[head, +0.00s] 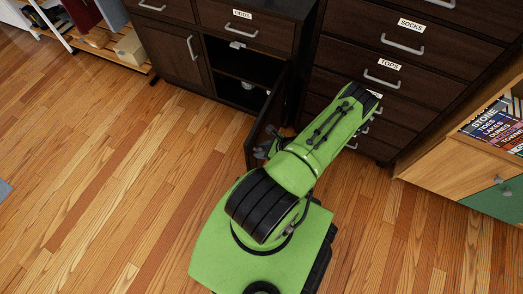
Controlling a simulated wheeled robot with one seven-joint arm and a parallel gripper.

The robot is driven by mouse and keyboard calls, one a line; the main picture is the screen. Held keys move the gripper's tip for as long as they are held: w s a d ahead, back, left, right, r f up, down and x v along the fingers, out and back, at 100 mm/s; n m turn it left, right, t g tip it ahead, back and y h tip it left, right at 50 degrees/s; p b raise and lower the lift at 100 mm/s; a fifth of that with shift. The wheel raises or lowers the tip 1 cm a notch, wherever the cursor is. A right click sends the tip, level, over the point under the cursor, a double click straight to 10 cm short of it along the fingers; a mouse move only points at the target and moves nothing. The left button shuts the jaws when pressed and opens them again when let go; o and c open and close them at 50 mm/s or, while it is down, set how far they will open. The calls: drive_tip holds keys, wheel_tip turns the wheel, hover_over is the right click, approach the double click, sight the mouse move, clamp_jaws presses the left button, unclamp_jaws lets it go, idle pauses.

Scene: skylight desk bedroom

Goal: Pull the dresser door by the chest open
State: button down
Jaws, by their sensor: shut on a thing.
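The dresser (170,50) is dark wood and stands at the top left. Its door by the chest (258,135) stands swung well out from the front, hinged on the chest side, and a dark shelf compartment (240,68) shows open behind it. My gripper (266,147) is at the door's free edge, shut on its handle; the handle itself is mostly hidden by the fingers and is small here. The chest of drawers (410,70) is dark, with grey handles and labels such as SOCKS and TOPS, just right of the door. My green arm covers part of its lower drawers.
The dresser's left door (170,50) is shut. A low wooden bookcase (460,165) with books stands at the right. A rack with boxes (128,48) is at the upper left. The wooden floor (110,190) is clear at left and front.

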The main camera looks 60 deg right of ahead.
drive_tip(key=shift+s, duration=0.15)
drive_tip(key=c, duration=0.8)
unclamp_jaws()
drive_tip(key=shift+o, duration=0.2)
drive_tip(key=p+v, duration=0.4)
drive_tip(key=v, duration=1.1)
drive_tip(key=shift+s+r, duration=0.25)
